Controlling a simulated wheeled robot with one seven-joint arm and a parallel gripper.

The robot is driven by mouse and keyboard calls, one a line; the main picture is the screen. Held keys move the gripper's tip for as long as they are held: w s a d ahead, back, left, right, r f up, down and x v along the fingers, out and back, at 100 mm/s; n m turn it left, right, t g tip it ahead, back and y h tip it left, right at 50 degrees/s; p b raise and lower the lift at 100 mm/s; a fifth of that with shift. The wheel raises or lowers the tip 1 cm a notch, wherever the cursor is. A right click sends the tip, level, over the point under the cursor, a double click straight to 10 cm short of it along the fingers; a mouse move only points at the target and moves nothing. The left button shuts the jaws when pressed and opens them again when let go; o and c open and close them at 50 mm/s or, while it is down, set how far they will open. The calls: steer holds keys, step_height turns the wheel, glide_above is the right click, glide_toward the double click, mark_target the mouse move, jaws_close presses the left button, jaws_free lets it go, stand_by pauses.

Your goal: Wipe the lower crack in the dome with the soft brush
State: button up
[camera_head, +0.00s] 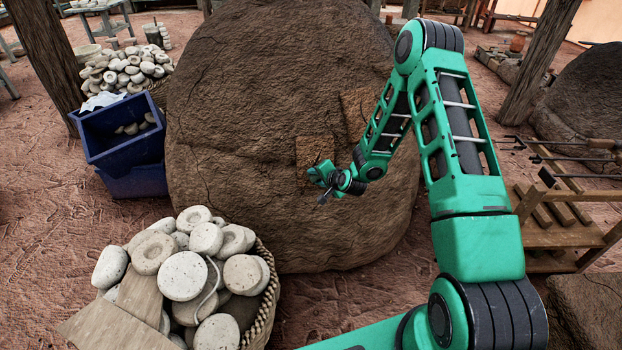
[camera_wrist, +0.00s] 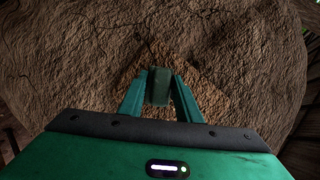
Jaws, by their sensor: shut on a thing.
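The large brown mud dome (camera_head: 250,110) fills the middle of the head view and most of the wrist view (camera_wrist: 230,50). Two lighter brown squarish patches show on it, a lower one (camera_head: 312,150) and an upper one (camera_head: 358,108). The lower crack itself is too small to tell. My gripper (camera_head: 322,178) is in front of the dome, just below the lower patch. In the wrist view its fingers (camera_wrist: 159,90) are shut on a dark green block-like thing, seemingly the soft brush (camera_wrist: 159,82). Its bristles are hidden, and I cannot tell whether it touches the dome.
A wicker basket (camera_head: 268,300) heaped with pale round stones stands at front left. Blue crates (camera_head: 125,150) stand left of the dome. A wooden rack (camera_head: 560,240) with dark metal rods is at right. Reddish ground (camera_head: 60,230) is clear at far left.

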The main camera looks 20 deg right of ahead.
steer(key=shift+w+d+r, duration=0.1)
steer(key=shift+w+r, duration=0.35)
steer(key=shift+r, duration=0.2)
steer(key=shift+w+a, duration=0.15)
steer(key=shift+a, duration=0.75)
steer(key=shift+w+a, duration=0.15)
steer(key=shift+a, duration=0.75)
steer(key=shift+w+d+r, duration=0.1)
steer(key=shift+w+r, duration=0.3)
steer(key=shift+r, duration=0.2)
steer(key=shift+s+d, duration=0.25)
steer(key=shift+d, duration=0.7)
steer(key=shift+s+d, duration=0.25)
steer(key=shift+d, duration=0.65)
steer(key=shift+d+r, duration=0.65)
steer(key=shift+d, duration=1.35)
steer(key=shift+w+a, duration=0.2)
steer(key=shift+a, duration=1.8)
steer(key=shift+w+a, duration=0.25)
steer(key=shift+a, duration=0.65)
steer(key=shift+w+a, duration=0.25)
steer(key=shift+a, duration=0.65)
steer(key=shift+s, duration=0.1)
